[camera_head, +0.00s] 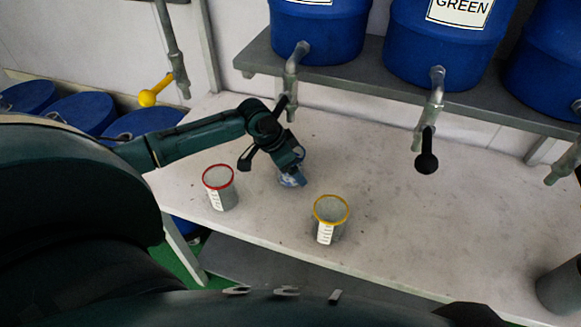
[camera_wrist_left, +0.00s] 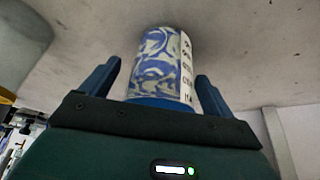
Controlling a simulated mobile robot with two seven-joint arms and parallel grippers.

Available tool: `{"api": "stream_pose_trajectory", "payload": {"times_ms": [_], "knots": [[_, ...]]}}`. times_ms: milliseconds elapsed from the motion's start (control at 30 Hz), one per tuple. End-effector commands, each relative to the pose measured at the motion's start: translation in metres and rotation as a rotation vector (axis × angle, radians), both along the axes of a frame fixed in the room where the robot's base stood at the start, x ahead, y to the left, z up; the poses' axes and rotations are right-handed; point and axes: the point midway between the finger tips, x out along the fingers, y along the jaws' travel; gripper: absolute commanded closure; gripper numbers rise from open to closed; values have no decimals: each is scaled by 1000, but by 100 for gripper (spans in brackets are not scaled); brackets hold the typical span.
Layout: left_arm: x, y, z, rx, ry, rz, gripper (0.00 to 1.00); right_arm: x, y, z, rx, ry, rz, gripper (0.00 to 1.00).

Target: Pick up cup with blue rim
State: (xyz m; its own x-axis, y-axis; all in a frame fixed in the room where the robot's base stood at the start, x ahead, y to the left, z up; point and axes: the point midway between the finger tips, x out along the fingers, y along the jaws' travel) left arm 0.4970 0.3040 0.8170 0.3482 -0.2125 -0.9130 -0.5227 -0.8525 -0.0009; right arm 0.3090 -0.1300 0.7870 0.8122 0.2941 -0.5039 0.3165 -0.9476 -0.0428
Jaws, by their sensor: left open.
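The cup with the blue rim (camera_head: 291,179) stands on the pale table, mostly hidden by my left gripper (camera_head: 287,166) in the head view. In the left wrist view the cup (camera_wrist_left: 160,62) shows its patterned wall, a white label strip and the blue rim. My left gripper (camera_wrist_left: 158,75) is open, with one finger on each side of the cup and visible gaps between fingers and wall. My right gripper is not in view.
A red-rimmed cup (camera_head: 221,187) stands left of the gripper and a yellow-rimmed cup (camera_head: 330,219) to its front right. Blue barrels with taps (camera_head: 435,100) sit on a grey shelf (camera_head: 350,79) behind. A dark grey container (camera_head: 562,288) is at the right; the table's middle right is clear.

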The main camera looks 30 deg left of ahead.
Motion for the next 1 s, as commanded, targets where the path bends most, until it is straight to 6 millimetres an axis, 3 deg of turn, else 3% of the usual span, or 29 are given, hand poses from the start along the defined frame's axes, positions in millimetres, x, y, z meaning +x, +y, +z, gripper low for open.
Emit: {"api": "stream_pose_trajectory", "payload": {"times_ms": [100,833,1000], "knots": [[0,0,0,0,0,0,12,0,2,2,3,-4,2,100],[0,0,1,-1,-2,0,72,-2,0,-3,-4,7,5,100],[0,0,1,-1,-2,0,73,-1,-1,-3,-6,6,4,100]]}}
